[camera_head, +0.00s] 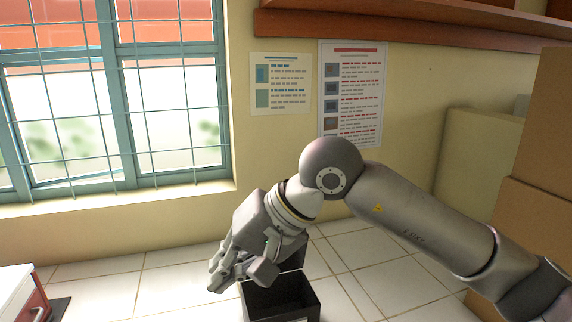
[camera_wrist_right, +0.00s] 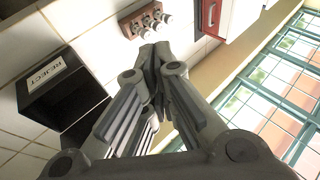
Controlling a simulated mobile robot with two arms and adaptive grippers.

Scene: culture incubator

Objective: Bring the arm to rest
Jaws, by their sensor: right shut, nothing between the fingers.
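My right arm reaches in from the right in the head view, with its grey right gripper (camera_head: 228,278) pointing down and to the left. In the right wrist view the fingers of the right gripper (camera_wrist_right: 155,58) come together at their tips, with nothing held between them. The gripper is in the air, above and beside a black open-topped bin (camera_head: 281,298). My left gripper is in neither view.
The black bin shows a REJECT label in the wrist view (camera_wrist_right: 45,76). A brown rack (camera_wrist_right: 146,20) with several pale round-ended items appears there too. A white-and-red unit (camera_head: 22,296) stands lower left; brown boxes (camera_head: 537,165) stack at right. A barred window (camera_head: 115,100) is left.

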